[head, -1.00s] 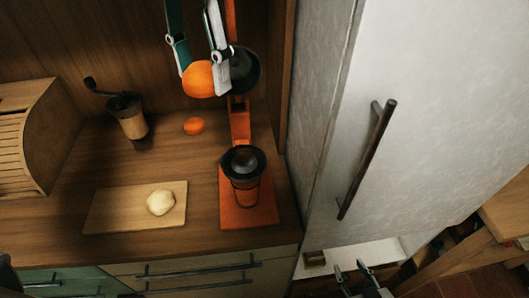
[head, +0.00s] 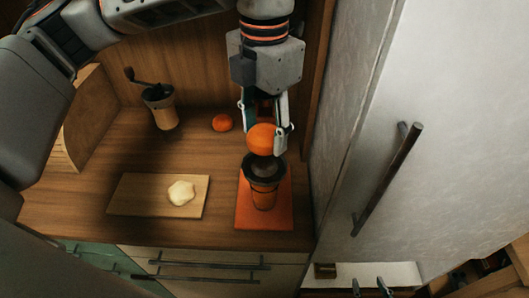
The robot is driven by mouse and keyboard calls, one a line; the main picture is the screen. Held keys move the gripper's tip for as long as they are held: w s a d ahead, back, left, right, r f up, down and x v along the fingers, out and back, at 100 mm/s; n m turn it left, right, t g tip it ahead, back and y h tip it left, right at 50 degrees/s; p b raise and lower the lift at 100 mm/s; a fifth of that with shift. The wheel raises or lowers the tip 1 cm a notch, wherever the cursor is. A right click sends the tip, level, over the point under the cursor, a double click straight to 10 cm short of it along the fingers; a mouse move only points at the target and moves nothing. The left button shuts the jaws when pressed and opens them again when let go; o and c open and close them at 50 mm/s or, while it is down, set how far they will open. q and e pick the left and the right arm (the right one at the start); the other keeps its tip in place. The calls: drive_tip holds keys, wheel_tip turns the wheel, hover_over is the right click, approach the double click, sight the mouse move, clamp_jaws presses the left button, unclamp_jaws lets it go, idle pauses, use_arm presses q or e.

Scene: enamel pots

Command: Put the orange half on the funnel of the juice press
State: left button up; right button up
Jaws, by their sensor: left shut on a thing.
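My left gripper (head: 265,140) points down and is shut on the orange half (head: 262,139), with the rounded orange peel showing. It holds the half right over the black funnel (head: 264,172) of the juice press. I cannot tell whether the half touches the funnel, as its underside is hidden. The press's orange base (head: 247,213) stands on the counter; its column is mostly hidden behind my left gripper. My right gripper (head: 370,287) shows only its fingertips at the bottom edge, low in front of the cabinet.
A cutting board (head: 130,197) with a pale dough lump (head: 181,193) lies left of the press. A small orange fruit (head: 221,122) and a coffee grinder (head: 162,107) stand behind it. A tall grey cabinet door with a dark handle (head: 388,180) bounds the right side.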

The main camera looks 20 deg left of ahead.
sight(264, 129)
use_arm(q)
drive_tip(key=shift+f, duration=3.35)
drive_tip(key=shift+f, duration=0.1)
drive_tip(key=o, duration=1.1)
wheel_tip(264, 129, up, 12)
drive_tip(key=shift+r+b, duration=0.1)
drive_tip(key=shift+b, duration=0.2)
drive_tip(key=shift+s, duration=0.1)
